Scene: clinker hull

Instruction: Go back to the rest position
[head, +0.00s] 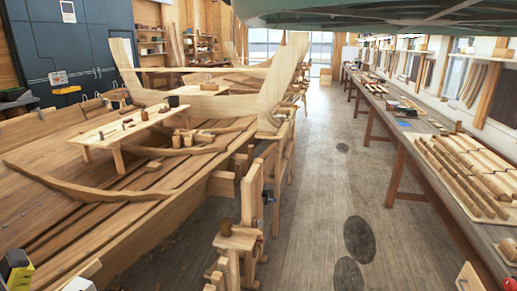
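My gripper and arm do not show clearly in the head view, so I cannot see the gripper's pose or whether it holds anything. The task names no object. A wooden clinker hull (60,190) under construction fills the left side. A small wooden bench (118,134) with small dark items on it stands inside the hull.
A long workbench (400,135) with wooden strips (455,178) runs along the right. A green hull (350,14) hangs overhead. A small wooden stand (237,240) is by the hull's near side. The floor aisle (325,180) between is clear, with dark round patches.

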